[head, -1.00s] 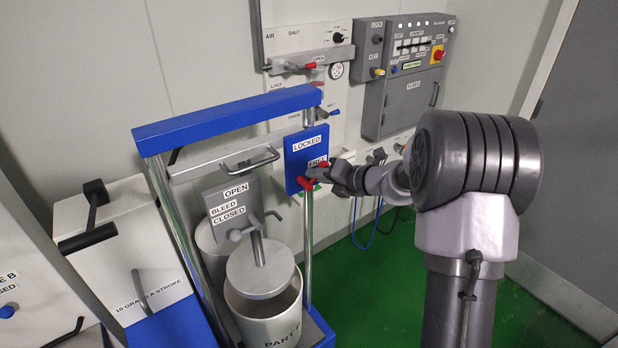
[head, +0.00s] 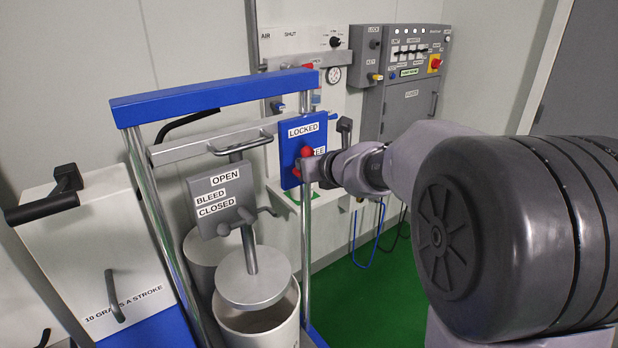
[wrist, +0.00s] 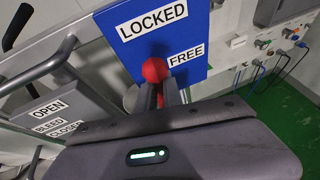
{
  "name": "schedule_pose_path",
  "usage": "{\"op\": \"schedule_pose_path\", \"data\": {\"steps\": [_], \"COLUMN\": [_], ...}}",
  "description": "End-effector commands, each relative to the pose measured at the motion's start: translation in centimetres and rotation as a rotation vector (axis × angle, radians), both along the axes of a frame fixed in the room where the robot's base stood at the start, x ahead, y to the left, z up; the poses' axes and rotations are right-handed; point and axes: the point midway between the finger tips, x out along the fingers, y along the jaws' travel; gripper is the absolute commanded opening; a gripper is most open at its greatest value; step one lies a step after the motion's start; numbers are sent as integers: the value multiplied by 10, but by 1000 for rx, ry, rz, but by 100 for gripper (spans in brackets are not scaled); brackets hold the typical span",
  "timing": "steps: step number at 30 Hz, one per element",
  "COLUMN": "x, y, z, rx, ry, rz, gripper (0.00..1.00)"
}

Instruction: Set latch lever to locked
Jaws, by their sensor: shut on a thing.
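The latch plate is a blue panel (head: 290,165) on the right post of the blue-topped frame, with a LOCKED label (head: 303,130) above a FREE label partly hidden by my gripper. In the wrist view the LOCKED label (wrist: 152,19) and the FREE label (wrist: 187,56) both show. The latch lever has a red ball knob (wrist: 155,70), which stands beside the FREE label and below LOCKED. My gripper (head: 312,169) is shut on the lever, just below its knob. The lever's pivot is hidden.
A grey OPEN/BLEED/CLOSED plate (head: 222,200) with a handle stands left of the latch. A steel follower disc (head: 252,277) hangs over a white drum (head: 262,325). A grey control box (head: 410,85) is on the wall behind. Green floor (head: 350,290) lies open at the right.

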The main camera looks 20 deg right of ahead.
Motion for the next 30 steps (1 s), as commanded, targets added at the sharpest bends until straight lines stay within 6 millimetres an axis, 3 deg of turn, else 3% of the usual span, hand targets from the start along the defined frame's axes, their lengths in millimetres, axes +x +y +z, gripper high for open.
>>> {"op": "schedule_pose_path", "data": {"steps": [22,23,26,30], "x": [1,1,1,0], "y": [3,3,3,3], "z": [9,9,9,7], "rx": [-73,-73,-73,-74], "ry": [-38,-38,-38,-34], "rz": [1,1,1,1], "gripper": [0,14,32,32]}}
